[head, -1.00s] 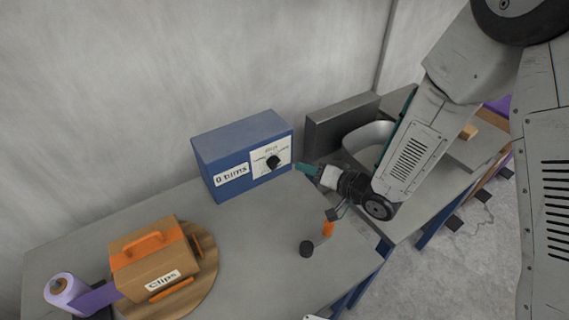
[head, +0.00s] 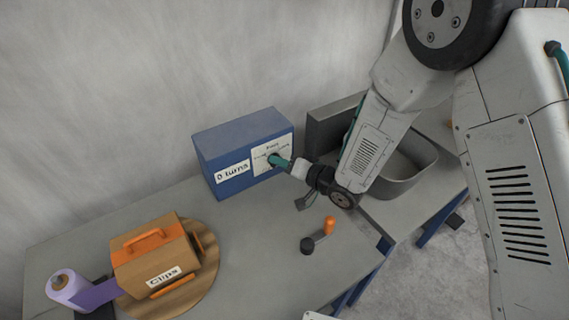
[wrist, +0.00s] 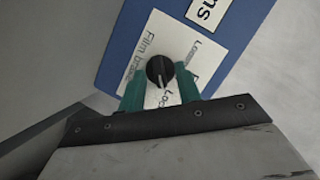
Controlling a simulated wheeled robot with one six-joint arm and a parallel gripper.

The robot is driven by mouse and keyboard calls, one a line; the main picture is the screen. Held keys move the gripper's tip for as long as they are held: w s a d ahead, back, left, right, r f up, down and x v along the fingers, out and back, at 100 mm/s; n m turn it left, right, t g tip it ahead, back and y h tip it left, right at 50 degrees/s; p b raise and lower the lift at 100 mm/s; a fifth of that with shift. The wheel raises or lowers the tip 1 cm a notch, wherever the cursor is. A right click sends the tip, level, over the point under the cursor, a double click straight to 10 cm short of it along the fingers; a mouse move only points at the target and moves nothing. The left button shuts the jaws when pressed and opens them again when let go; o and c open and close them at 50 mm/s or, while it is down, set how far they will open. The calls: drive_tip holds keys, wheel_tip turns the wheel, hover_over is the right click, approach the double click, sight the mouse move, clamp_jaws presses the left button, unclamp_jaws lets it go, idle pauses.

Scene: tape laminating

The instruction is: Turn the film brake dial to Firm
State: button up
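The film brake dial (wrist: 160,72) is a round black knob with a white pointer line on a white label plate (wrist: 200,50). The plate is on the front of a blue box (head: 238,140) marked "0 turns". In the head view my gripper (head: 277,160) covers the dial.
A brown "Clips" box (head: 155,255) with an orange handle sits on a round wooden board (head: 207,270). A purple film roll (head: 65,287) is at the lower left. A grey metal tray (head: 420,155) is behind my arm.

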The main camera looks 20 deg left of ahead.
clamp_jaws()
drive_tip(key=shift+d, duration=0.15)
drive_tip(key=shift+r, duration=0.1)
drive_tip(key=n, duration=0.1)
drive_tip(key=n+h, duration=0.1)
drive_tip(key=n, duration=0.1)
drive_tip(key=shift+s+a+r+t+h, duration=0.15)
drive_tip(key=shift+a+t+h, duration=0.15)
drive_tip(key=shift+t, duration=0.1)
drive_tip(key=n+t+h, duration=0.1)
drive_tip(key=n, duration=0.2)
drive_tip(key=shift+s+a+n+t+h, duration=0.2)
drive_tip(key=shift+n+t+h, duration=0.2)
unclamp_jaws()
